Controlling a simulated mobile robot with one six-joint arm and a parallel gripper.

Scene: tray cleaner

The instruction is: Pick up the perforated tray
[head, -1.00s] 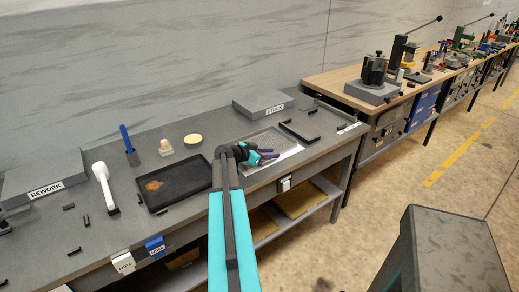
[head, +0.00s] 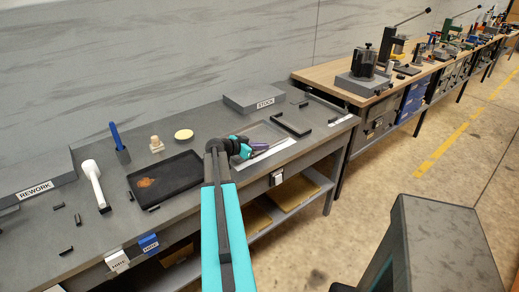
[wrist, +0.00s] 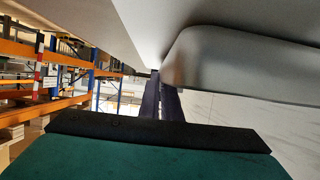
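The perforated tray (head: 264,131) is a flat grey tray on the bench, right of the black tray, with a white sheet under its front side. My gripper (head: 258,147) is at its front edge, purple fingers pointing right. In the wrist view the two dark purple fingers (wrist: 161,98) lie close together, tips against grey surfaces. They look shut on the tray's rim; the contact itself is partly hidden. The tray appears to rest on the bench. My arm covers part of its left side.
A black tray (head: 170,180) with an orange stain lies left of my arm. A white-handled brush (head: 95,185), a blue-handled tool (head: 117,140) and a yellow disc (head: 184,134) stand around it. The STOCK block (head: 254,97) is behind the tray; a black bracket (head: 291,124) is at its right.

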